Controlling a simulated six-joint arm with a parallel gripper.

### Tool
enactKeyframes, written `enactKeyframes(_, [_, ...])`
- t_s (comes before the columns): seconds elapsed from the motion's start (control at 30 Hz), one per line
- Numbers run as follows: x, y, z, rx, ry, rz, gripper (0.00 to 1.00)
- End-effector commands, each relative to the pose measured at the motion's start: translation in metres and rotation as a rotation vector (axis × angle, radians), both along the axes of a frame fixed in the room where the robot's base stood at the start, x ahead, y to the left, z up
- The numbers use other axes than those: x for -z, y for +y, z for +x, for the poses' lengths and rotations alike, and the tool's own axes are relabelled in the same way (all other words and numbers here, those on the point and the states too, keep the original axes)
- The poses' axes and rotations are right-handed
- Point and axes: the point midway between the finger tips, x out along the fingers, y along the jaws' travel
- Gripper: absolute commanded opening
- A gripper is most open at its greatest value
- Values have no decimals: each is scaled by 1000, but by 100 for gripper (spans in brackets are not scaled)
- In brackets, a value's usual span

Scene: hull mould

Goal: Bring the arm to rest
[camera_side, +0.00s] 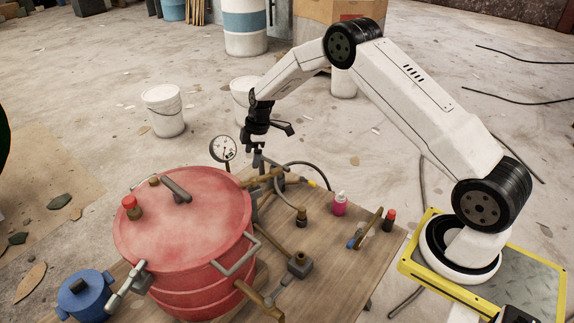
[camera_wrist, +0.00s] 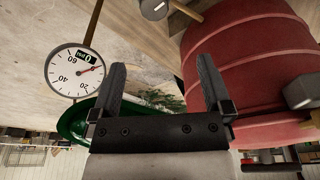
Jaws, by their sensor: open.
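My gripper (camera_side: 257,158) hangs above the wooden table behind the red pot, with the white arm bent over from the right. In the wrist view my gripper (camera_wrist: 163,82) shows two dark fingers spread apart with nothing between them. The red lidded pot (camera_side: 180,240) stands on the table (camera_side: 335,255); its ribbed side (camera_wrist: 248,62) fills the right of the wrist view. A round white gauge (camera_side: 223,148) is left of my gripper. In the wrist view the gauge face (camera_wrist: 75,70) is left of the fingers, its red needle between 60 and 80 marks unclear.
A pink bottle (camera_side: 340,204), a red-capped bottle (camera_side: 389,219), a small dark bottle (camera_side: 301,217) and valves crowd the table. A blue pot (camera_side: 86,296) is at lower left. White buckets (camera_side: 163,110) stand on the floor behind. The air above the table's right side is clear.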

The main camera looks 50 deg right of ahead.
Motion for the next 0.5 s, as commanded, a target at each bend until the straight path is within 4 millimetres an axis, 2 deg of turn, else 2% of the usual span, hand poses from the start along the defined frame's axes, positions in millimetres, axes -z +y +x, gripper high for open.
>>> enactKeyframes(0.03, [-10, 2, -5, 52, -6, -12, 100])
enactKeyframes(0.27, [-43, 11, -32, 301, -38, -47, 100])
enactKeyframes(0.5, [-74, 25, -72, 523, -69, -48, 100])
